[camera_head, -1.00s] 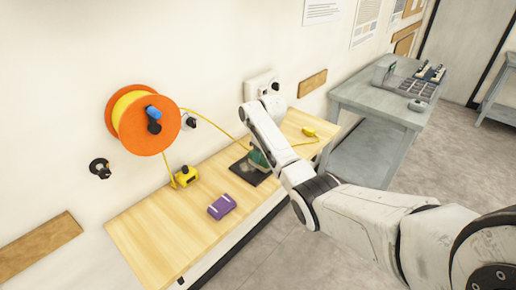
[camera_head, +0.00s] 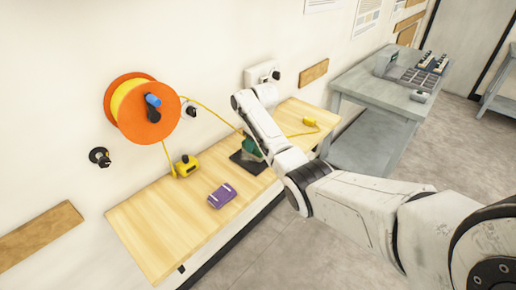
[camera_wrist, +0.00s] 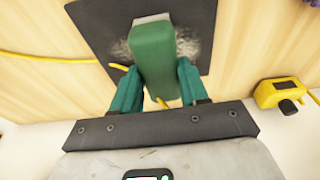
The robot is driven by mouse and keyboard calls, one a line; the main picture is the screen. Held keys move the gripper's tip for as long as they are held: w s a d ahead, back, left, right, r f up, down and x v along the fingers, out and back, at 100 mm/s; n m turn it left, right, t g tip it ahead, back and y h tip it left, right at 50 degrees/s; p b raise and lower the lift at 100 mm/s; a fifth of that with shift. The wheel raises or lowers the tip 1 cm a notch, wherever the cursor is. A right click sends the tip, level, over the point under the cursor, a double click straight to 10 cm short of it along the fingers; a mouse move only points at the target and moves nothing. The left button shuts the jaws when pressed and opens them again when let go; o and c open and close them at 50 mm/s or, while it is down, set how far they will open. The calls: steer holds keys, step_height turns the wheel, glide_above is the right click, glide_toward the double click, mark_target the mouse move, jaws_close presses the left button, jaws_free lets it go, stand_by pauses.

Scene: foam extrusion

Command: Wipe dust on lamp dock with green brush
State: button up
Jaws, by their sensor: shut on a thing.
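The lamp dock is a flat black square plate (camera_head: 243,164) on the wooden table, and it fills the top of the wrist view (camera_wrist: 95,22). A grey speckled dust patch (camera_wrist: 187,48) shows on it, on both sides of the brush. The green brush (camera_wrist: 154,55) is a chunky block with a pale far end, over the middle of the plate. My gripper (camera_wrist: 157,84) has teal fingers shut on the brush's sides. The brush hides part of the dust, and whether it touches the plate is unclear. In the head view the green (camera_head: 251,147) at the plate is small.
A yellow cable crosses beside the plate to a yellow connector (camera_head: 309,121). A yellow box (camera_head: 186,165) and a purple block (camera_head: 222,195) lie on the table (camera_head: 150,222). An orange reel (camera_head: 148,128) hangs on the wall. The table's front left is clear.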

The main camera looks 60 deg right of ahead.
mark_target(244, 143)
steer(key=shift+w+d+f+b, duration=0.15)
steer(key=shift+w+f+b, duration=0.1)
steer(key=shift+w+b, duration=0.7)
steer(key=shift+w+d+r+b, duration=0.1)
steer(key=shift+w+r+b, duration=0.1)
steer(key=shift+w+b, duration=0.25)
steer(key=shift+w+d+f+b, duration=0.15)
steer(key=shift+w+b, duration=0.35)
steer(key=shift+b, duration=0.65)
steer(key=shift+w+d+r+b, duration=0.1)
steer(key=shift+w+r+b, duration=0.15)
steer(key=shift+w+b, duration=0.35)
steer(key=shift+a+r+p, duration=0.1)
steer(key=shift+a+p, duration=0.45)
steer(key=shift+p, duration=0.2)
steer(key=shift+a, duration=0.25)
steer(key=s+p, duration=0.1)
steer(key=p, duration=0.1)
steer(key=shift+a+p, duration=0.15)
steer(key=shift+p, duration=0.15)
steer(key=shift+s+a+f+p, duration=0.15)
steer(key=shift+s+f+p, duration=0.2)
steer(key=shift+s+p, duration=0.4)
steer(key=shift+s, duration=0.1)
